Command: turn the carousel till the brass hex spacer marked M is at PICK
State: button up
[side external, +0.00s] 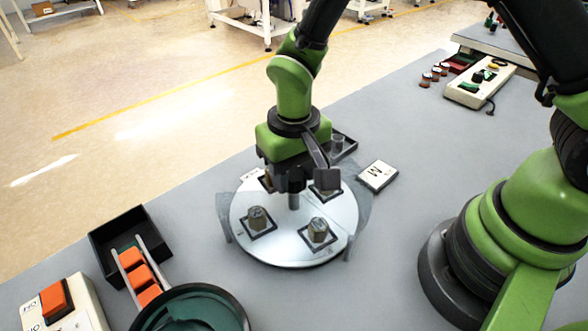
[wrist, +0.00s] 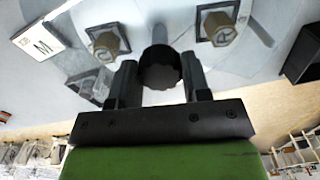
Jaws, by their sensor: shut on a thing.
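The carousel (side external: 285,246) is a round pale disc with dark square nests holding brass hex spacers. One spacer (side external: 257,218) sits at the front left and another (side external: 318,231) at the front right; the rest are partly behind my gripper. The wrist view shows two spacers, one at left (wrist: 106,46) and one at right (wrist: 218,28), whose top letters look like R but are blurred. I cannot make out an M on any spacer. My gripper (wrist: 160,80) is shut on the black knob (wrist: 160,67) above the carousel's central post (side external: 294,201).
A white card marked M (side external: 378,176) lies right of the disc. A small dark tray with a clear cup (side external: 337,143) stands behind it. A black bin (side external: 124,236), orange blocks (side external: 140,276) and a green bowl feeder (side external: 190,310) are at the front left. No PICK label is readable.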

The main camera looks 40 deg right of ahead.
jog(key=shift+m, duration=3.6)
jog(key=shift+r+m, duration=0.1)
jog(key=shift+m, duration=11)
jog(key=o, duration=1.3)
